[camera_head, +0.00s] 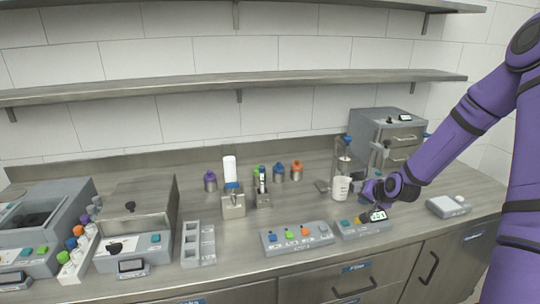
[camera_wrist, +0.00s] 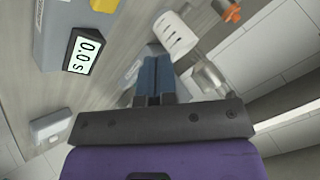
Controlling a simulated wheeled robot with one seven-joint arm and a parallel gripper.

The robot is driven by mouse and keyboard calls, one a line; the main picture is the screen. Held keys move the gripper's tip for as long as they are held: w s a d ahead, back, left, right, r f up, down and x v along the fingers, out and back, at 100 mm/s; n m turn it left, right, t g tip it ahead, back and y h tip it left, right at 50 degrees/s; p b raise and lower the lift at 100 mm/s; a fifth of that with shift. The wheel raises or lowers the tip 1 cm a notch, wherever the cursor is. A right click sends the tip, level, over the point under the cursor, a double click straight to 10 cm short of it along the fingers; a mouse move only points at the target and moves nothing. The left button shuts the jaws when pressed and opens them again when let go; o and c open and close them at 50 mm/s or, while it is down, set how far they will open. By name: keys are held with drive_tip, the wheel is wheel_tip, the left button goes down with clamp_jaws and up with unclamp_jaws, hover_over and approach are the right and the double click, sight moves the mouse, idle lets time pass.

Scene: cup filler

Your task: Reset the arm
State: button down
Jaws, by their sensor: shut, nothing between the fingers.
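My purple arm reaches in from the right in the head view. My gripper (camera_head: 368,212) is low over the counter at the right, beside a grey box with a small display (camera_head: 362,228). In the wrist view my gripper (camera_wrist: 155,60) has its two blue fingers together with nothing between them. A white marked cup (camera_head: 341,187) stands just left of the gripper; it also shows in the wrist view (camera_wrist: 175,34). The box's display (camera_wrist: 86,54) reads 0.0s in the wrist view. Whether the gripper touches the box cannot be told.
A clear upright vessel with a blue top (camera_head: 345,155) stands behind the cup. A grey drawer unit (camera_head: 388,135) is at the back right. A button panel (camera_head: 297,238) lies left of the box. A small grey device (camera_head: 448,206) lies right. Shelves (camera_head: 240,83) run above.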

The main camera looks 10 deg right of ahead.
drive_tip(key=s+a+r+n+g+h, duration=0.1)
drive_tip(key=s+a+r+n, duration=0.2)
drive_tip(key=r, duration=0.4)
drive_tip(key=s+a+r+g+h, duration=0.1)
drive_tip(key=s+a+r, duration=0.2)
drive_tip(key=s+r, duration=0.35)
drive_tip(key=s+a+r+n+g+h, duration=0.1)
drive_tip(key=s+a+r+n, duration=0.15)
drive_tip(key=r, duration=0.65)
drive_tip(key=s+a+r, duration=0.2)
drive_tip(key=s+r, duration=0.1)
drive_tip(key=s, duration=0.4)
drive_tip(key=s+a+r+n+y, duration=0.1)
drive_tip(key=s+a+r, duration=0.2)
drive_tip(key=s, duration=0.5)
drive_tip(key=s+a+r+n+g, duration=0.1)
drive_tip(key=s+a+r, duration=0.1)
drive_tip(key=s+r, duration=0.2)
drive_tip(key=s, duration=0.3)
drive_tip(key=shift+s+a+r+y, duration=0.15)
drive_tip(key=shift+a+y, duration=0.05)
drive_tip(key=shift+y, duration=0.2)
